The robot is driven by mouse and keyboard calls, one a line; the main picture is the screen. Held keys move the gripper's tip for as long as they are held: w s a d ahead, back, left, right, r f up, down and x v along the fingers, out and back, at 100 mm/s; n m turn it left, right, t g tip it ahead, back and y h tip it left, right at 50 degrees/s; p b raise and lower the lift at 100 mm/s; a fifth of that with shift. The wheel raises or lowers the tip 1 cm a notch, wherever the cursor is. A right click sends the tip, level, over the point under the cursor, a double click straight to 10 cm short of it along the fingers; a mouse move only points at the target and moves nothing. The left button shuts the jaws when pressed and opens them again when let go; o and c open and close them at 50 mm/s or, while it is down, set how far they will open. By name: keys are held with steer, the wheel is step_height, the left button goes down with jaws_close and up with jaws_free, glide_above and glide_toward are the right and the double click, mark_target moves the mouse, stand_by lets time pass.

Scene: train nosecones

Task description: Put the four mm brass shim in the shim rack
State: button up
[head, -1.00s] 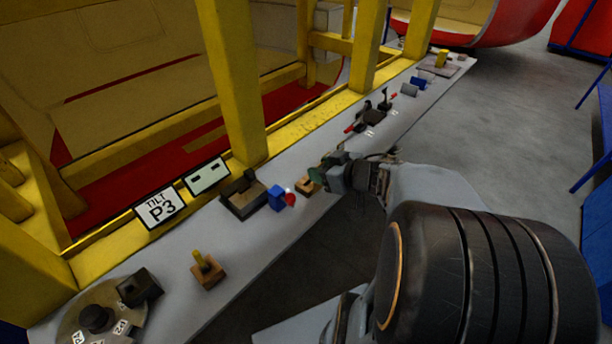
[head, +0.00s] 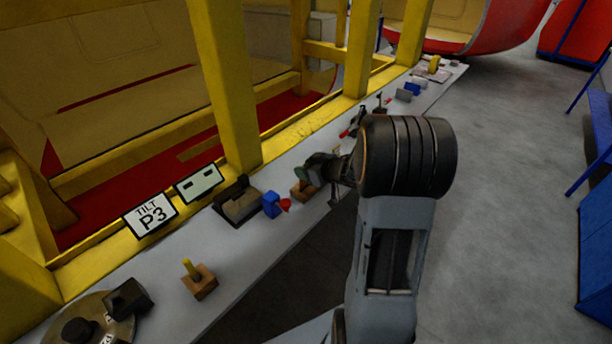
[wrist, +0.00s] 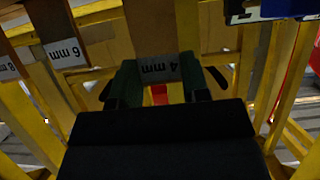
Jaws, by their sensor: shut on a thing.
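The four mm brass shim (wrist: 150,25) is a tan plate with an upside-down "4 mm" label, at the top middle of the wrist view. My gripper (wrist: 156,88) has its green fingers on either side of that label and is shut on the shim. In the head view my gripper (head: 304,174) is over the bench, just above a small wooden block (head: 300,193). I cannot tell whether this block is part of the shim rack. The shim's far end is out of view.
Plates labelled 6 mm (wrist: 62,52) and 8 mm (wrist: 8,68) show at left in the wrist view. A blue and red piece (head: 271,204) and a dark holder (head: 238,203) stand left of my gripper. Yellow posts (head: 222,90) line the bench's back edge.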

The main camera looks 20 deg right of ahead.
steer(key=shift+f, duration=1.25)
steer(key=shift+f, duration=0.1)
steer(key=shift+f, duration=0.1)
steer(key=o, duration=1)
